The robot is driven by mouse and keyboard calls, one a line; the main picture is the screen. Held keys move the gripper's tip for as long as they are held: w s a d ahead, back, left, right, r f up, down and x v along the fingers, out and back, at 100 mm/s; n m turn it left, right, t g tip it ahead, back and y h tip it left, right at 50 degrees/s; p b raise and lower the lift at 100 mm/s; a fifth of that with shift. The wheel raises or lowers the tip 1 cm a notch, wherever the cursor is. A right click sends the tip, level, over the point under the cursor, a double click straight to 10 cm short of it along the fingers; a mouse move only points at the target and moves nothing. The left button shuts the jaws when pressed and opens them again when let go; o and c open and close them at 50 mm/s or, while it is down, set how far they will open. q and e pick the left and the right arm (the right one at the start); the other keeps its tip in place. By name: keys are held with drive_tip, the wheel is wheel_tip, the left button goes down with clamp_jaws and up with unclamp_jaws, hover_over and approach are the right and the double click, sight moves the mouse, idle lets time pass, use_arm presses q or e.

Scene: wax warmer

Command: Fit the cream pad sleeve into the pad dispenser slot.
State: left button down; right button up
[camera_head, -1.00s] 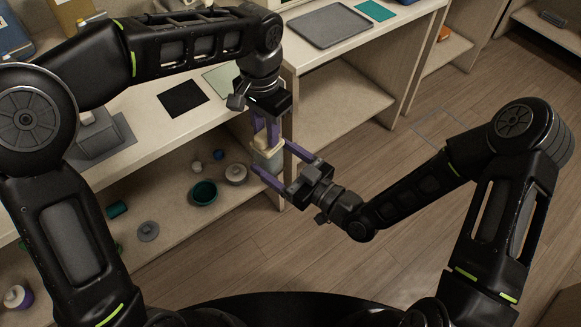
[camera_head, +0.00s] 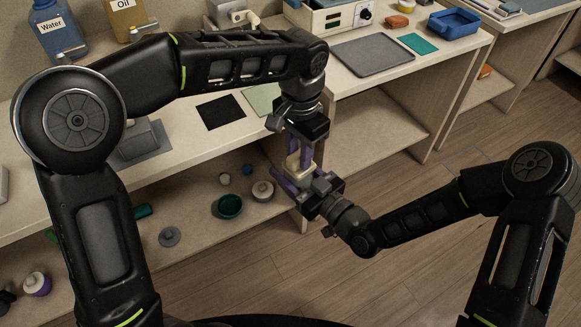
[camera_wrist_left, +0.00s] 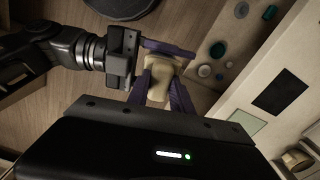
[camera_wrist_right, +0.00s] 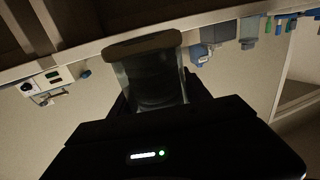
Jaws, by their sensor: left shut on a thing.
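In the right wrist view, a body with a cream band and a clear-looking dark side (camera_wrist_right: 150,75) fills the space ahead; contact is hidden. A grey block (camera_head: 143,137) on the counter may be the dispenser; my left arm partly covers it, and no slot is visible.
The counter holds a black mat (camera_head: 220,112), a pale green mat (camera_head: 262,100) and a grey tray (camera_head: 373,55). A green bowl (camera_head: 229,206) and small pots sit on the lower shelf. The counter's front edge is close behind the sleeve.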

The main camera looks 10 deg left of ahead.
drive_tip(key=c, duration=0.9)
use_arm(q)
drive_tip(key=c, duration=1.1)
unclamp_jaws()
use_arm(e)
drive_tip(key=shift+c, duration=0.4)
use_arm(q)
drive_tip(key=shift+o, duration=0.2)
wheel_tip(320, 180, up, 8)
drive_tip(key=shift+f, duration=0.25)
drive_tip(key=shift+w+f, duration=0.1)
